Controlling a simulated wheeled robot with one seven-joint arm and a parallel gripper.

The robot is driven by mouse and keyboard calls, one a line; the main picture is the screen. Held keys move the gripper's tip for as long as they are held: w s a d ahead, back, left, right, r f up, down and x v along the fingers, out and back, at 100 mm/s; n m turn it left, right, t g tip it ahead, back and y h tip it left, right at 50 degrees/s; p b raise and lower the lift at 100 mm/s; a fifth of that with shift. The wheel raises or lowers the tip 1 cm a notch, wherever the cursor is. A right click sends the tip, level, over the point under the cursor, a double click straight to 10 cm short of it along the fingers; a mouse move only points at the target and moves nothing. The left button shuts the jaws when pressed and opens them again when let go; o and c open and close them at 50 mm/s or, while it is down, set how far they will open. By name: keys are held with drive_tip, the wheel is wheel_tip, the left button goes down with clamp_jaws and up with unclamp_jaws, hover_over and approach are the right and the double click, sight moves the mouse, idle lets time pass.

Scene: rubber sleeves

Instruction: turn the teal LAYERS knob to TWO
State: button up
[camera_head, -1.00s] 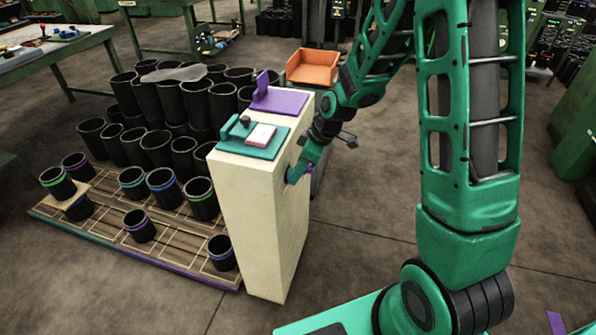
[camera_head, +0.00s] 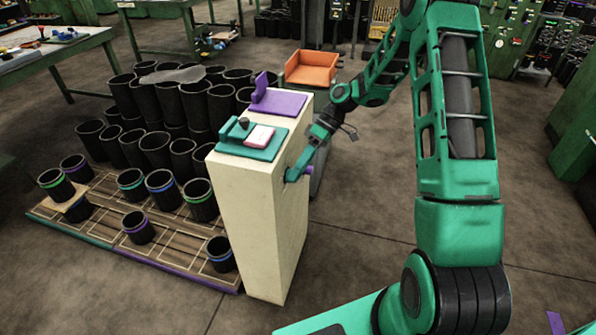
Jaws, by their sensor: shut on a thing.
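The pale cabinet (camera_head: 250,220) stands in the middle of the view, with its knobs on its right side face. My gripper (camera_head: 298,170) is at the upper part of that face, reaching down to it from the upper right. It is shut on the teal knob (camera_head: 291,176), of which only a little shows beside the fingers. The knob's markings and pointer cannot be read from here. A purple knob (camera_head: 308,171) shows just right of the fingers, on the same side.
A teal plate (camera_head: 235,149) with a black knob and pale block, and a purple bracket (camera_head: 275,101), lie on the cabinet top. Black sleeves (camera_head: 155,150) crowd the left, with several on a wooden pallet (camera_head: 180,245). An orange tray (camera_head: 311,68) stands behind.

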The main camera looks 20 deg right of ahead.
drive_tip(key=shift+w+d+f+g+y, duration=0.1)
drive_tip(key=shift+w+g+y, duration=0.05)
drive_tip(key=shift+g+y, duration=0.2)
idle(0.4)
drive_tip(key=o, duration=1)
drive_tip(key=shift+o, duration=0.2)
drive_tip(key=v, duration=1)
drive_tip(key=shift+w+d, duration=0.25)
drive_tip(key=shift+d, duration=0.05)
